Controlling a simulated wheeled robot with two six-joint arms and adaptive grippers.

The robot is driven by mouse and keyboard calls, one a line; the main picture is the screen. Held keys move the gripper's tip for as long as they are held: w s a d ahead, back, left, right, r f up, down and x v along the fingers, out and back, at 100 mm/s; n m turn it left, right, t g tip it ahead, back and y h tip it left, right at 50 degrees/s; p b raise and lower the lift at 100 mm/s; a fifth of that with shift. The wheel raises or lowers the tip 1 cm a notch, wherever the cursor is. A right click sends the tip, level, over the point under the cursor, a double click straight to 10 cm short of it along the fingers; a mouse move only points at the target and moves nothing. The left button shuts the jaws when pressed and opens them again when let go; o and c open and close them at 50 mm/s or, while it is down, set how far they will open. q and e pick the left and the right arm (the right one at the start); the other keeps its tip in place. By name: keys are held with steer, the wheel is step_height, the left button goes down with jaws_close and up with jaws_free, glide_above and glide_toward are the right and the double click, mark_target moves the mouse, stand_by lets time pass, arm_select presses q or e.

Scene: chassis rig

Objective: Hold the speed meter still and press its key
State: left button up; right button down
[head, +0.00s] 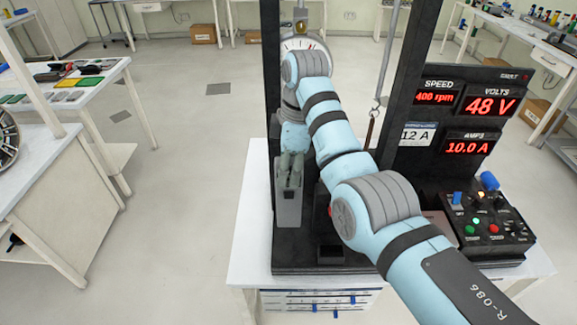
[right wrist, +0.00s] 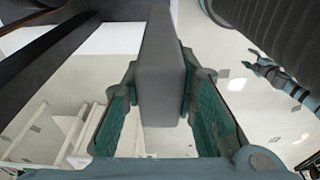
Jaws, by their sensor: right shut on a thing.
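My right gripper (head: 290,168) is inside the dark frame of the rig, pointing down. It is shut on a grey block-shaped device, the speed meter (head: 288,207), which hangs upright below the fingers. In the right wrist view the speed meter (right wrist: 163,75) stands between the two green-padded fingers as a plain grey body. Its key does not show in either view. A light blue arm, mine on the left side, shows small at the right of the right wrist view, with its gripper (right wrist: 252,60) too small to read and away from the speed meter.
Dark posts (head: 271,100) of the rig rise beside my right gripper. A round dial (head: 303,44) is partly behind my arm. Red displays (head: 488,106) read 400 rpm, 48 V and 10.0 A. A control box (head: 490,225) with knobs and lit buttons stands at the right.

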steer(key=b, duration=0.1)
glide_above(289, 222)
steer(key=w, duration=0.2)
steer(key=shift+f, duration=2.1)
steer(key=shift+s+f+b, duration=0.2)
steer(key=shift+f+b, duration=0.95)
steer(key=shift+f, duration=3.05)
steer(key=shift+f+b, duration=1.2)
steer(key=shift+f, duration=1.7)
steer(key=shift+s, duration=0.1)
steer(key=shift+s+f, duration=0.1)
steer(key=c, duration=1.5)
jaws_free()
steer(key=o, duration=0.3)
